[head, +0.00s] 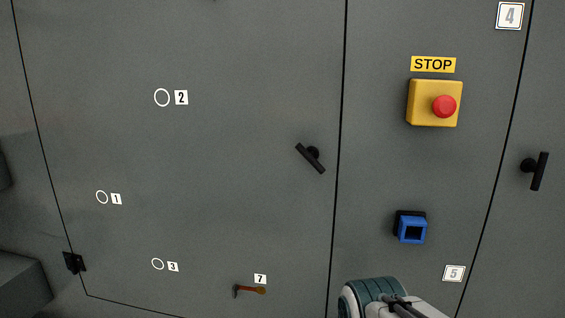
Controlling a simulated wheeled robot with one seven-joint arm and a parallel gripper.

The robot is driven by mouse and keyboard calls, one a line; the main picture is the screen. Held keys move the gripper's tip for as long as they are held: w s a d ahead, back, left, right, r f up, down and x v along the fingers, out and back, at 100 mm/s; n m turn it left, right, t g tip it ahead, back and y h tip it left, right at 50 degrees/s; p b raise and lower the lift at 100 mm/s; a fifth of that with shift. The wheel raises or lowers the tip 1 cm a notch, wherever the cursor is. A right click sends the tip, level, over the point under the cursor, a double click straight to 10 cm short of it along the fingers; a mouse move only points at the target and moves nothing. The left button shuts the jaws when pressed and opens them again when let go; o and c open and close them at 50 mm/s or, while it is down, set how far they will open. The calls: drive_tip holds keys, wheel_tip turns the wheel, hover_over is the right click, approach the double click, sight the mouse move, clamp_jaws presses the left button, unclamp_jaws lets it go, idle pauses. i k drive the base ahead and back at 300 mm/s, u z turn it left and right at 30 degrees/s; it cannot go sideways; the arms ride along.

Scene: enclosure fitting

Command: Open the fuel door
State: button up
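No door in the head view carries a fuel label, so I cannot tell which panel is the fuel door. A wide grey door panel (230,190) fills the left and middle, with a black handle (311,158) tilted near its right edge. The panel looks closed, with thin dark seams around it. Another black handle (535,171), nearly upright, is on the far right panel (540,80). A teal and white part of my arm shows at the bottom, right of centre, below the blue square fitting. My gripper's fingertips are not visible.
A yellow box with a red button (444,106) under a STOP label (433,64) is on the narrow middle panel. Below it is a blue square fitting (412,230). A black hinge-like piece (74,262) is at lower left.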

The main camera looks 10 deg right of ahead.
sight(217, 185)
drive_tip(key=k, duration=0.45)
drive_tip(key=u, duration=1.5)
drive_tip(key=i, duration=0.85)
drive_tip(key=z, duration=2.1)
